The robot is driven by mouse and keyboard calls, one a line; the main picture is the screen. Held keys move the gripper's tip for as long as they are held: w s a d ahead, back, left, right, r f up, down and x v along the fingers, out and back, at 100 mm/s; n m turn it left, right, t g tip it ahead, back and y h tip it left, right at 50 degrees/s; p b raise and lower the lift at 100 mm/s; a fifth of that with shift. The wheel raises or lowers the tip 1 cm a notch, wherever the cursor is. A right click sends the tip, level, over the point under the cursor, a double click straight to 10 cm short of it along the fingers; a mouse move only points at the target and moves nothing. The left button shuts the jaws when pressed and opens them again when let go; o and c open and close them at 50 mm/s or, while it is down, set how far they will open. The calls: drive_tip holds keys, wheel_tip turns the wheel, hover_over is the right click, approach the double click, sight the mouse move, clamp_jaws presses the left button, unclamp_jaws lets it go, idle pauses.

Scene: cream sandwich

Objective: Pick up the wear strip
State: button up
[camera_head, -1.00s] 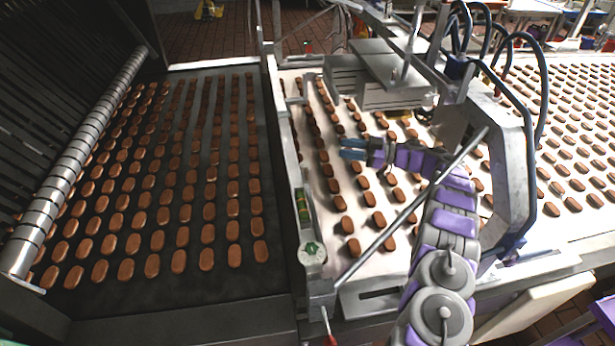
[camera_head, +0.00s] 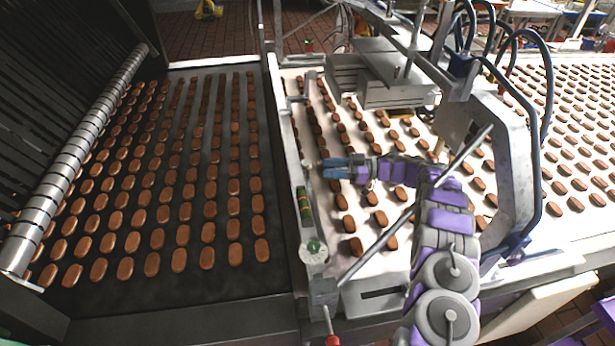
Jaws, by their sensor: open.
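A short green piece (camera_head: 304,203) lies lengthwise on the metal rail (camera_head: 294,155) between the dark belt and the white belt. It may be the wear strip, but it is too small to tell for certain. My gripper (camera_head: 324,169) has blue fingers and points left over the white belt, close to the rail. Its fingertips are a little beyond and to the right of the green piece, apart from it in the picture. The gripper is open, and I see nothing held in it.
Rows of brown biscuits cover the dark belt (camera_head: 100,310) at left and the white belt (camera_head: 330,215). A slanted rod (camera_head: 372,250) and a metal frame (camera_head: 515,160) stand near my arm.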

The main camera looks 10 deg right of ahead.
sight(308, 175)
drive_tip(key=shift+w+a+f+b, duration=0.1)
drive_tip(key=shift+w+a+b, duration=0.2)
drive_tip(key=shift+a, duration=0.9)
drive_tip(key=shift+w+a+f+b, duration=0.15)
drive_tip(key=shift+w+a, duration=0.1)
drive_tip(key=shift+a, duration=0.95)
drive_tip(key=shift+r, duration=0.1)
clamp_jaws()
